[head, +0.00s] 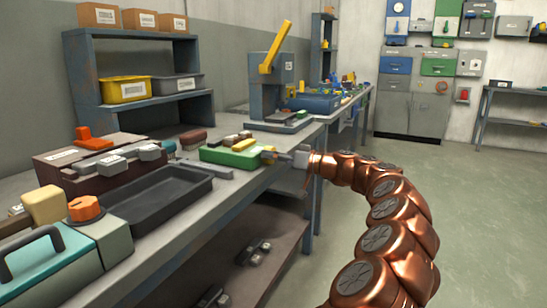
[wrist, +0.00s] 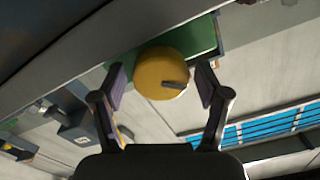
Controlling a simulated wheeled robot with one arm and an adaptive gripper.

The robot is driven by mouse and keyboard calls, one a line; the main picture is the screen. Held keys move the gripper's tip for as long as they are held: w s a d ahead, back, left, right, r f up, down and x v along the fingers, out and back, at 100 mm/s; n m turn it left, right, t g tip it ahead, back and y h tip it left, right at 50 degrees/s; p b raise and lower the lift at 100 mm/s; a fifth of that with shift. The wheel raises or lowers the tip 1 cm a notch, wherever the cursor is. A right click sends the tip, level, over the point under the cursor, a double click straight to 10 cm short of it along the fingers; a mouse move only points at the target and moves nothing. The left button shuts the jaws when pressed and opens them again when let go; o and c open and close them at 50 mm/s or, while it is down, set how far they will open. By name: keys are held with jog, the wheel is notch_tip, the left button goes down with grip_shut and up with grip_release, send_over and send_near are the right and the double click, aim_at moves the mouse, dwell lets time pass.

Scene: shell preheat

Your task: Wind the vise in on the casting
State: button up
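The green vise (head: 228,155) sits on the workbench near its front edge, with small brown and yellowish blocks on top. I cannot tell which of these is the casting. In the wrist view the vise shows as a green block (wrist: 203,38) behind a round yellow knob (wrist: 158,66) with a dark slot or bar on its face. The knob faces my gripper (wrist: 160,84). The two fingers are spread, one on each side of the knob, with gaps visible between. In the head view my gripper (head: 285,156) is at the vise's right end and looks small.
A dark tray (head: 160,200) and a brown box with grey parts (head: 100,165) lie left of the vise. A blue-grey press with a yellow lever (head: 272,85) stands behind it. The floor (head: 470,200) on the right is clear.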

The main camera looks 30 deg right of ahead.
dwell(0.3)
jog(key=v, duration=1.2)
